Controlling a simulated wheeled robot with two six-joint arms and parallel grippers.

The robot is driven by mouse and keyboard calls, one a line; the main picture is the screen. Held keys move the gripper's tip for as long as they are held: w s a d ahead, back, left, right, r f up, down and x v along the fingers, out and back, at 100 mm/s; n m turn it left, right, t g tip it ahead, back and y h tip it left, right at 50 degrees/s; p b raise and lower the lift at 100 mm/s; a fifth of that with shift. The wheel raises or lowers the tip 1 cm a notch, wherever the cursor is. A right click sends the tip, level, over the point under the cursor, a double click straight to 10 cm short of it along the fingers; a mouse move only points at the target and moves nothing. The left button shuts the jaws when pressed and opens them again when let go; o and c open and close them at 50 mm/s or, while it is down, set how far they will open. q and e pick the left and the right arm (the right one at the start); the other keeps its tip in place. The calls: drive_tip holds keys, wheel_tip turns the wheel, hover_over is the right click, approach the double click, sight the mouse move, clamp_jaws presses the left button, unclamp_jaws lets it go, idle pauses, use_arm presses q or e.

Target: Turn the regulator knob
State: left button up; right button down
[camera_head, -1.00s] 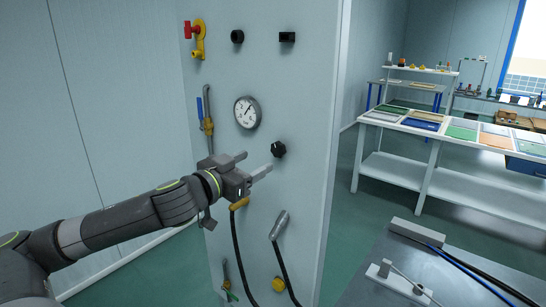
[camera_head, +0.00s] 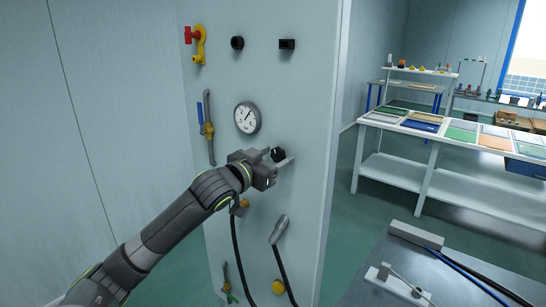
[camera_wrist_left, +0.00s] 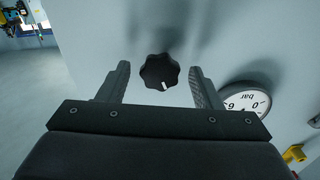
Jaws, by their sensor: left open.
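The regulator knob (camera_head: 278,155) is black and lobed, on the pale panel (camera_head: 300,100) below and right of a round gauge (camera_head: 247,117). In the left wrist view the knob (camera_wrist_left: 160,72) shows a white mark on its lower edge. My left gripper (camera_head: 279,158) is open at the knob. In the wrist view its fingers (camera_wrist_left: 160,85) stand one on each side of the knob, with a gap to each. I cannot tell how far the fingertips reach along the knob's depth. My right gripper is out of view.
The panel also carries a yellow valve with a red handle (camera_head: 196,42), a blue-handled valve (camera_head: 207,128), two black fittings above, and hose connectors below. A grey table (camera_head: 400,270) with cables stands at the lower right.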

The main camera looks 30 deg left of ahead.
use_arm(q)
drive_tip(key=c, duration=1)
drive_tip(key=shift+m, duration=0.3)
